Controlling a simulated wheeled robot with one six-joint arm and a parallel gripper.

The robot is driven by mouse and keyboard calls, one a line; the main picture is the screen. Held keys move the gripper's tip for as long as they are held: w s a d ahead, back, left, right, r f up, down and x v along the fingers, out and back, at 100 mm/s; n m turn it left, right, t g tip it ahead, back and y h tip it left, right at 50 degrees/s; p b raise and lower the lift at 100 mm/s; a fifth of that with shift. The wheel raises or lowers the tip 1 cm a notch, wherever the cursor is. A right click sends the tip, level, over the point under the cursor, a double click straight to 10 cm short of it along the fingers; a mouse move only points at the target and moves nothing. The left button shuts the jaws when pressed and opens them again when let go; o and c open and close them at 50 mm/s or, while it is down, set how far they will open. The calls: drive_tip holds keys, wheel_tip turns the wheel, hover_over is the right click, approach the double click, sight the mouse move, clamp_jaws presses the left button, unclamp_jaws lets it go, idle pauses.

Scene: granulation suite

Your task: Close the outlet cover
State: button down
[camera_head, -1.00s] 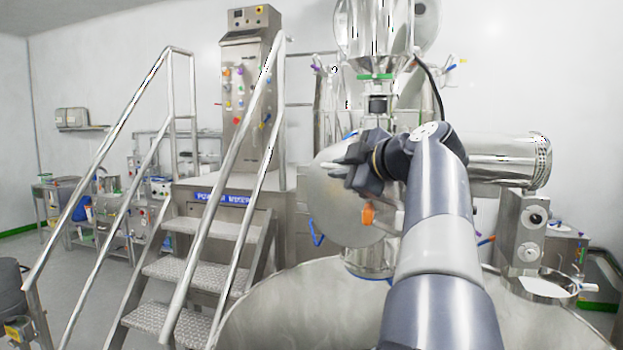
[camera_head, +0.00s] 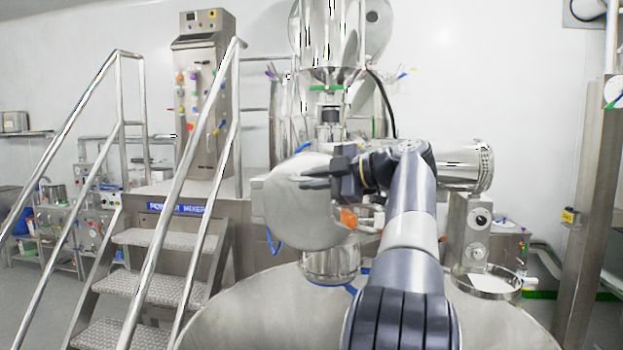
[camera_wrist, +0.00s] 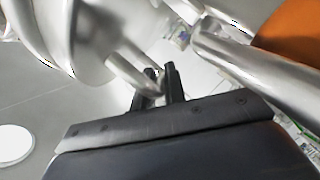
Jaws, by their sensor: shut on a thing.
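The outlet cover (camera_head: 285,215) is a round steel disc at the front of the mixer, standing roughly upright in the middle of the head view. It also shows as shiny curved metal at the upper left of the wrist view (camera_wrist: 90,35). My gripper (camera_head: 318,176) is in front of the cover's upper right part. In the wrist view its two dark fingers (camera_wrist: 160,88) are shut on a thin steel handle (camera_wrist: 125,70) that joins the cover. My arm and gripper hide the cover's right side and the outlet behind it, so I cannot tell how far apart they are.
A large steel bowl (camera_head: 265,315) lies below my arm. Steel stairs with handrails (camera_head: 150,240) stand at the left. An orange-tipped part (camera_head: 348,217) is just below my gripper. A horizontal steel cylinder (camera_head: 462,168) and a steel post (camera_head: 590,220) are to the right.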

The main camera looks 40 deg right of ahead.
drive_tip(key=c, duration=1.5)
unclamp_jaws()
drive_tip(key=shift+w+d, duration=0.1)
drive_tip(key=shift+d, duration=0.05)
drive_tip(key=v, duration=1)
drive_tip(key=shift+s+d+b, duration=0.15)
drive_tip(key=shift+s+b, duration=0.25)
drive_tip(key=x, duration=1.1)
drive_tip(key=shift+p, duration=0.4)
drive_tip(key=shift+s+a+m, duration=0.15)
drive_tip(key=shift+a+m, duration=0.15)
drive_tip(key=shift+a, duration=0.05)
